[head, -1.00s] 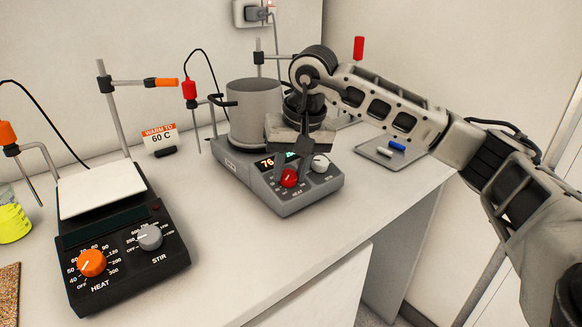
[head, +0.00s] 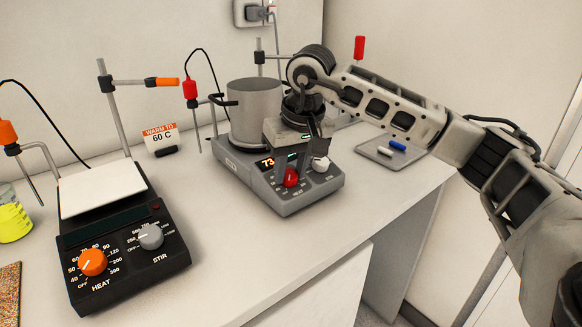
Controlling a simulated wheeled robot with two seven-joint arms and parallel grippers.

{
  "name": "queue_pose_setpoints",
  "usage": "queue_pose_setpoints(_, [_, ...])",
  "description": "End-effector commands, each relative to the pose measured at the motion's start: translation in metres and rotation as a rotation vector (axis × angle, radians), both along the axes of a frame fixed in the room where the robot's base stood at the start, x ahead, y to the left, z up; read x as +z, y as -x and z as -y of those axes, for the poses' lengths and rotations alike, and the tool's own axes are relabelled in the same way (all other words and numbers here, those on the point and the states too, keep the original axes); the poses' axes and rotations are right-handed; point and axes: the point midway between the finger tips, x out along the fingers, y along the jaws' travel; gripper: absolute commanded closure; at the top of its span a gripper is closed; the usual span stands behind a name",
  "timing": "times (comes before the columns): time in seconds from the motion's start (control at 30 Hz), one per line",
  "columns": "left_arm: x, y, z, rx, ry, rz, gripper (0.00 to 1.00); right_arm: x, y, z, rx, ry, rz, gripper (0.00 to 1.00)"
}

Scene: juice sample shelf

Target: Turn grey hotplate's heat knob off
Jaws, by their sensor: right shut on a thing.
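The grey hotplate (head: 300,205) stands on the bench with a grey pot (head: 255,115) on it. Its red heat knob (head: 290,178) is on the front panel, left of a white knob (head: 320,164). Its lit display reads about 73 and is partly covered by my gripper. My right gripper (head: 291,168) points down over the panel, shut on the red heat knob. The fingers hide part of the panel, and I cannot read the knob's setting. My left gripper is not in view.
A black hotplate (head: 125,245) with an orange heat knob (head: 92,262) stands at left. A "warm to 60 C" sign (head: 160,138) stands behind. A red-topped probe (head: 190,90) hangs beside the pot. A small tray (head: 380,152) is at right.

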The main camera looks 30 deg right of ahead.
Motion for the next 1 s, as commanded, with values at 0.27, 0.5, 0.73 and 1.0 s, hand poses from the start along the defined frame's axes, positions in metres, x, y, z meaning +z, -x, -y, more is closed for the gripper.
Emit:
queue_pose_setpoints(0.27, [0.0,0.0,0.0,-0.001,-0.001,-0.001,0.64,0.001,0.0,0.0,0.0,0.0,0.002,0.48])
queue_pose_setpoints(0.5, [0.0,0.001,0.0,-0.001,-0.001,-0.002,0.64,0.005,0.001,0.0,-0.001,-0.001,0.003,0.48])
queue_pose_setpoints(0.73, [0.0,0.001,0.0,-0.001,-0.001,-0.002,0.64,0.044,0.009,0.001,-0.001,-0.001,0.007,0.48])
queue_pose_setpoints(1.0, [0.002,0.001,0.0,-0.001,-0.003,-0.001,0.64,0.109,0.024,0.003,-0.001,-0.002,0.007,0.48])
